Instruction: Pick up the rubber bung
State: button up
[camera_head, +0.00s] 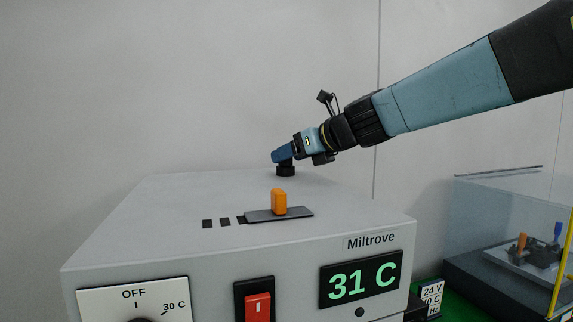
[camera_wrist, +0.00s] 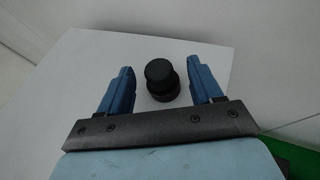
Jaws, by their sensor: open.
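The rubber bung (camera_head: 286,170) is a small black stepped cylinder standing on the back part of the grey Miltrove unit's top. In the wrist view the rubber bung (camera_wrist: 161,80) lies between the two blue fingers, slightly nearer the right one, with gaps on both sides. My gripper (camera_head: 281,157) comes from the right and is at the bung, its fingers partly overlapping it in the head view. In the wrist view my gripper (camera_wrist: 163,78) is open and holds nothing.
The unit's top (camera_head: 180,195) carries an orange knob (camera_head: 279,201) on a dark slide plate (camera_head: 302,213), in front of the bung. Dark square marks lie left of it. A transparent-sided case (camera_head: 500,215) stands at right. The wall is behind; the top's left side is clear.

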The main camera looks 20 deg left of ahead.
jog(key=x, duration=0.4)
jog(key=shift+a, duration=0.2)
jog(key=shift+c, duration=0.3)
jog(key=c, duration=1)
jog(key=shift+w+r, duration=0.1)
jog(key=shift+r, duration=0.05)
